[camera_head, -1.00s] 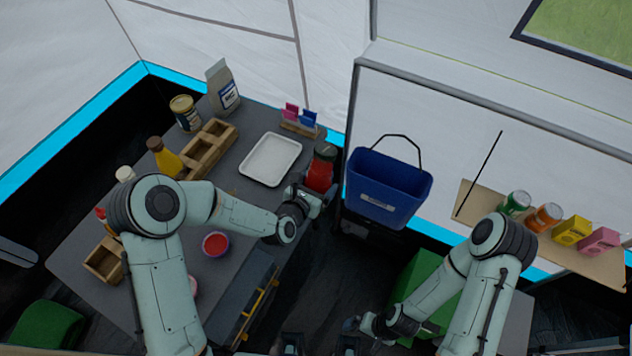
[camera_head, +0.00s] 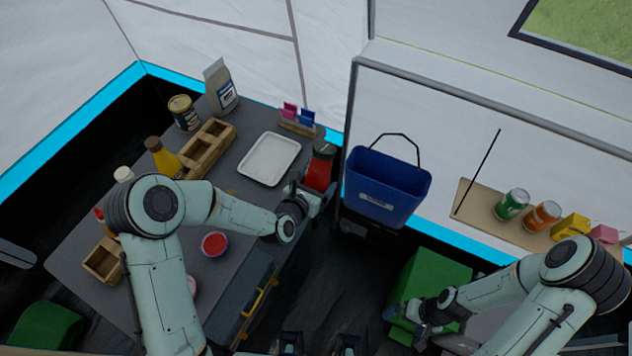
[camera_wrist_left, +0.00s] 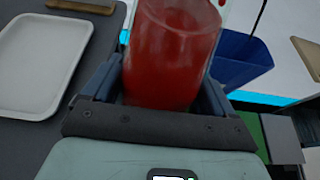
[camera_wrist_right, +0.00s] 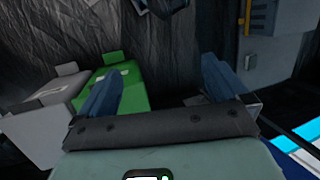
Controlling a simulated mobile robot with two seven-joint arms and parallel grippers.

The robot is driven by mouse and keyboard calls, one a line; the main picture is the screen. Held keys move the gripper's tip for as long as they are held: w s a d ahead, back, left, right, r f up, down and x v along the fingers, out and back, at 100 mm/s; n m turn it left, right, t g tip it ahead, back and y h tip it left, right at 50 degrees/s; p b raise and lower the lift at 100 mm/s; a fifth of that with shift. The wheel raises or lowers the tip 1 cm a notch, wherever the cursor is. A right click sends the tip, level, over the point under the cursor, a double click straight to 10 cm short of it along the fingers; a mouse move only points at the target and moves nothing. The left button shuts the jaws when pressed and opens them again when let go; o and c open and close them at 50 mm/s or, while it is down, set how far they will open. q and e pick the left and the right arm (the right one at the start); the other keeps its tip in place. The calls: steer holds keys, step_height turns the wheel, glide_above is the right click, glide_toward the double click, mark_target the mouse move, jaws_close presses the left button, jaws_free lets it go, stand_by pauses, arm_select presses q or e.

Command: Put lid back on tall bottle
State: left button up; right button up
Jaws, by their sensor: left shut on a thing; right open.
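The tall bottle (camera_head: 319,174) is clear with red contents and stands at the right edge of the grey table; its top looks dark in the head view. It also shows in the left wrist view (camera_wrist_left: 172,50), where its top is out of frame. My left gripper (camera_head: 314,198) is shut around the bottle, a finger on each side. My right gripper (camera_head: 397,313) is open and empty, low and away from the table near a green box. In the right wrist view its fingers (camera_wrist_right: 160,88) are apart with nothing between them. I cannot make out a separate lid.
A blue bin (camera_head: 388,190) stands right of the bottle. A white tray (camera_head: 270,158), wooden box (camera_head: 205,148), yellow bottle (camera_head: 162,157) and red-topped round container (camera_head: 215,244) are on the table. A shelf (camera_head: 482,207) with cans is at right. The green box (camera_head: 432,277) is below it.

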arm_select(q)
steer(key=shift+w+r, duration=0.1)
steer(key=shift+r, duration=0.1)
arm_select(e)
steer(key=shift+w+d, duration=0.15)
steer(key=shift+d, duration=0.4)
steer(key=shift+w+d, duration=0.15)
steer(key=shift+d, duration=0.35)
steer(key=shift+a, duration=0.1)
steer(key=s+a+f, duration=0.1)
steer(key=a+f, duration=0.1)
steer(key=a, duration=0.4)
steer(key=s+a+f, duration=0.2)
steer(key=a, duration=0.5)
steer(key=shift+s+f, duration=0.3)
steer(key=shift+f, duration=0.05)
arm_select(q)
steer(key=shift+w+r, duration=0.1)
steer(key=shift+r, duration=0.05)
